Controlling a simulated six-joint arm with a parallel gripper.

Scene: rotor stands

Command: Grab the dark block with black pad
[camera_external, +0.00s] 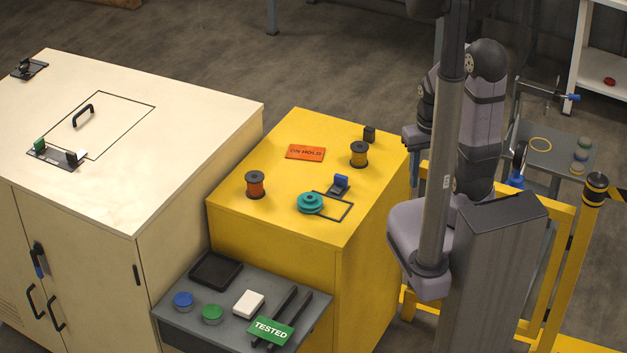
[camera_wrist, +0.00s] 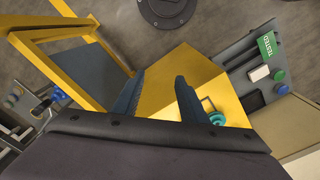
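A small dark block (camera_external: 369,134) stands on the far right part of the yellow cabinet top (camera_external: 285,215) in the external view. A black pad on it is too small to make out. I cannot pick the block out in the wrist view. My gripper (camera_external: 414,165) is just beyond the right edge of the yellow cabinet, to the right of the block and apart from it. In the wrist view my gripper (camera_wrist: 158,95) has its two blue-grey fingers spread apart, with nothing between them.
On the yellow top are two spools (camera_external: 359,154) (camera_external: 255,184), a teal pulley (camera_external: 310,203), a blue block (camera_external: 340,184) and an orange sign (camera_external: 305,153). A grey side table (camera_external: 195,323) is in front. A yellow rail (camera_external: 555,270) stands at right.

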